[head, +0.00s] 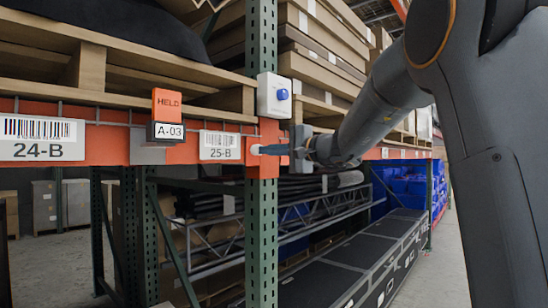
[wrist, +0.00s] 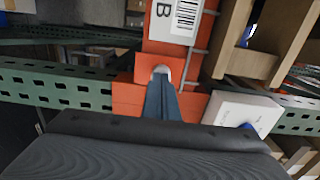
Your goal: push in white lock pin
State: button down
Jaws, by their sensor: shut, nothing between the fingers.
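The white lock pin (head: 255,149) sits in the orange beam end at the green upright, just right of the 25-B label. In the wrist view its rounded white head (wrist: 161,69) shows just beyond my fingertips. My gripper (head: 266,150) is shut and empty, its blue-grey fingers pointing at the pin from the right. In the wrist view the closed fingertips (wrist: 160,80) overlap the pin's near edge. I cannot tell whether they touch it. Part of the pin is hidden behind the fingers.
A white box with a blue button (head: 273,95) is fixed to the upright (head: 262,225) above the pin. An orange HELD tag (head: 167,105) stands on the beam (head: 112,147) to the left. Loaded pallets sit above; a long black case (head: 350,260) lies below.

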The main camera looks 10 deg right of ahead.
jog(key=shift+a+r, duration=0.15)
jog(key=shift+r, duration=0.05)
dwell(0.3)
jog(key=b+v, duration=0.6)
jog(key=v, duration=0.8)
jog(key=s+a+f+n+g+h, duration=0.1)
jog(key=s+a+f+g, duration=0.15)
jog(key=f, duration=0.85)
jog(key=s+a+f+g+h, duration=0.2)
jog(key=f+g, duration=0.1)
jog(key=f, duration=0.7)
jog(key=s+a+f+n+g+h, duration=0.1)
jog(key=s+a+f+g, duration=0.15)
jog(key=f, duration=0.85)
jog(key=s+d+f+n+g+h, duration=0.1)
jog(key=s+f+n+g+h, duration=0.5)
jog(key=s+f, duration=1.5)
notch_tip(320, 180, down, 2)
jog(key=n, duration=0.2)
jog(key=shift+n+h, duration=0.3)
jog(key=shift+n, duration=0.1)
